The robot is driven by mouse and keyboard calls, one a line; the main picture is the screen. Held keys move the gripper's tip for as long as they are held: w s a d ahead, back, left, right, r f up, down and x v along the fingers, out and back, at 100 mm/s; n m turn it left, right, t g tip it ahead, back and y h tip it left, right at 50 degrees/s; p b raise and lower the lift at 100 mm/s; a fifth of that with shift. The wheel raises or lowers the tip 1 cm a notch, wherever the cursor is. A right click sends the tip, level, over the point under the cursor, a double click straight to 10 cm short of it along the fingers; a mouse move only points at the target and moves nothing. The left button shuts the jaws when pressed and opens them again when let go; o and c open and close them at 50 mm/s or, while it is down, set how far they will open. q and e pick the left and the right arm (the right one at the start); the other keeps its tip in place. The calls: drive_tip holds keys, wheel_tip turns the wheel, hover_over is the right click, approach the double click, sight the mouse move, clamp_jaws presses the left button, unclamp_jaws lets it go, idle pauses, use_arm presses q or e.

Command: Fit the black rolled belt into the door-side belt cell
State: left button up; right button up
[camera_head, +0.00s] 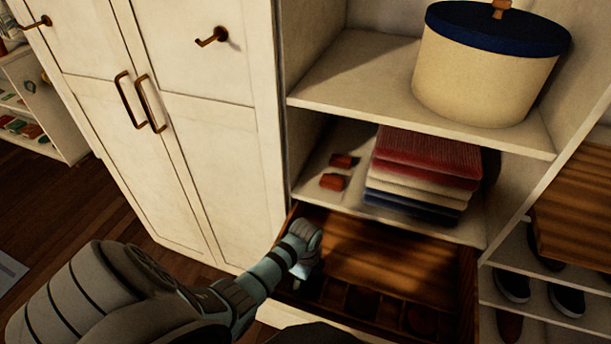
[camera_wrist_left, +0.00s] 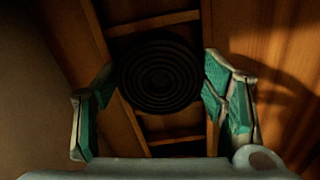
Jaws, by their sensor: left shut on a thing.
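The black rolled belt (camera_wrist_left: 158,78) shows as a dark spiral in the left wrist view, between the two green-padded fingers of my left gripper (camera_wrist_left: 160,100). The gripper is shut on it. The belt lies over a dark cell between wooden dividers; I cannot tell whether it is above the cell or partly inside. In the head view my left gripper (camera_head: 302,265) reaches into the open wooden drawer (camera_head: 400,262), at its left end; the belt is hidden there. The cells run along the drawer's front. My right gripper is not in view.
Dark round shapes, perhaps rolled belts, sit in cells (camera_head: 420,320) to the right. Folded clothes (camera_head: 425,165) and two small red items (camera_head: 333,181) lie on the shelf above. White cabinet doors (camera_head: 190,150) stand left, shoes (camera_head: 512,283) right.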

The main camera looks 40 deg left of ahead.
use_arm(q)
drive_tip(key=shift+f, duration=0.1)
drive_tip(key=o, duration=1.4)
wheel_tip(320, 180, up, 12)
drive_tip(key=p, duration=0.4)
drive_tip(key=shift+r+p, duration=0.2)
drive_tip(key=shift+p, duration=0.15)
